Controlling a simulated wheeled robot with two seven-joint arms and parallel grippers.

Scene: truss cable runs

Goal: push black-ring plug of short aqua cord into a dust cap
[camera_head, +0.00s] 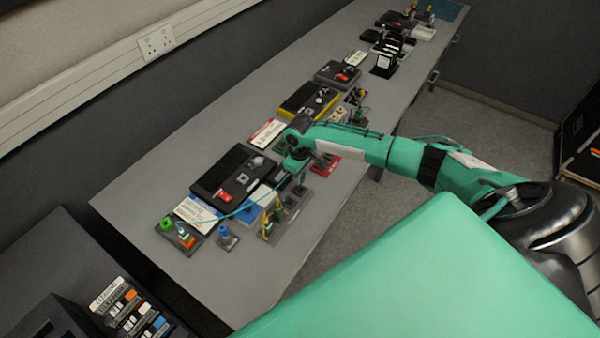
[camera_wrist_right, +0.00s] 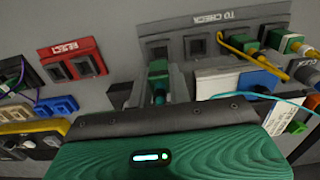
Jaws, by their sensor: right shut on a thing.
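My right gripper (camera_head: 297,164) is over the front part of the bench. In the right wrist view its fingers (camera_wrist_right: 158,84) are shut on a green plug (camera_wrist_right: 157,78), in front of the grey TO CHECK tray (camera_wrist_right: 197,46). A black ring on this plug cannot be made out. A thin aqua cord (camera_wrist_right: 275,94) comes from behind the gripper body to the right; in the head view the aqua cord (camera_head: 234,213) runs left toward a block with green and orange parts (camera_head: 184,235). I cannot tell which piece is the dust cap. My left gripper is not in view.
A black device with a red switch (camera_head: 230,178) lies left of the gripper. A red REJECT tray (camera_wrist_right: 74,61) is beside the TO CHECK tray. A blue-topped part (camera_head: 226,235) and a tray with yellow-corded plugs (camera_head: 272,226) stand near. The bench's near end is clear.

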